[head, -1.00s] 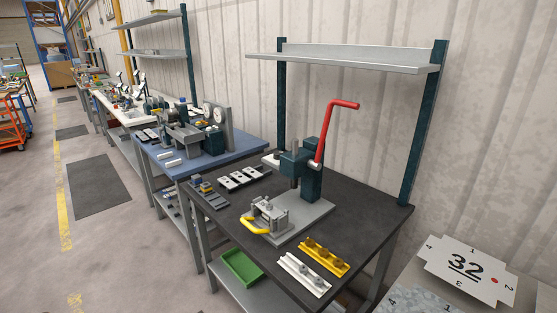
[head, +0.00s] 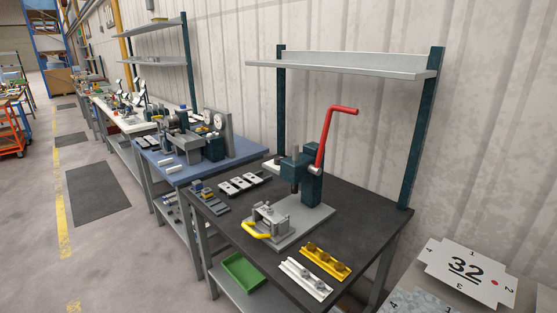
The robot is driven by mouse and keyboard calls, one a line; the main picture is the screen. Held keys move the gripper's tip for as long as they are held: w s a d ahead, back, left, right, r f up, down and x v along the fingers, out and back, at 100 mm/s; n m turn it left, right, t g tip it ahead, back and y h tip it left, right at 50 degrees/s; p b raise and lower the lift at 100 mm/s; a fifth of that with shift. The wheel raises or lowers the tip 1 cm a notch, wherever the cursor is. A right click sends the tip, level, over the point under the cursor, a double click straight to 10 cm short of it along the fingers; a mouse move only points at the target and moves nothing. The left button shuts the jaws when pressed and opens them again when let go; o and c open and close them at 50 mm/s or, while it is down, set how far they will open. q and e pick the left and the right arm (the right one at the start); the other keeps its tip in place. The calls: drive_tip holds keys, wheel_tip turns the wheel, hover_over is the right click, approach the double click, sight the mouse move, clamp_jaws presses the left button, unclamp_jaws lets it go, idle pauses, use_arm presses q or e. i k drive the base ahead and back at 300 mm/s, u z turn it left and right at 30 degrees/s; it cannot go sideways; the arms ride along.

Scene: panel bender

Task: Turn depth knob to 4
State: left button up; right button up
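I cannot make out a depth knob for certain. A white plate (head: 440,263) marked with a large underlined 32 lies on a grey surface at the bottom right. Small digits stand around its edges: 1 at the top, 2 at the right, 3 at the bottom, 4 at the left. A red dot sits near the 2. A dark teal press (head: 313,185) with a raised red lever (head: 322,143) stands on a dark bench, and no numbered scale can be read on it. Neither of my grippers is in view.
The dark bench (head: 355,222) also holds a clamp fixture with a yellow handle (head: 257,231), a yellow block strip (head: 326,262) and a white one (head: 305,281). A shelf (head: 345,65) spans above. A blue bench (head: 190,168) stands behind. The left floor is open.

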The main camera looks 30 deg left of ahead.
sight(277, 159)
drive_tip(key=k, duration=0.4)
drive_tip(key=u, duration=1.95)
drive_tip(key=i, duration=1.25)
drive_tip(key=z, duration=2.5)
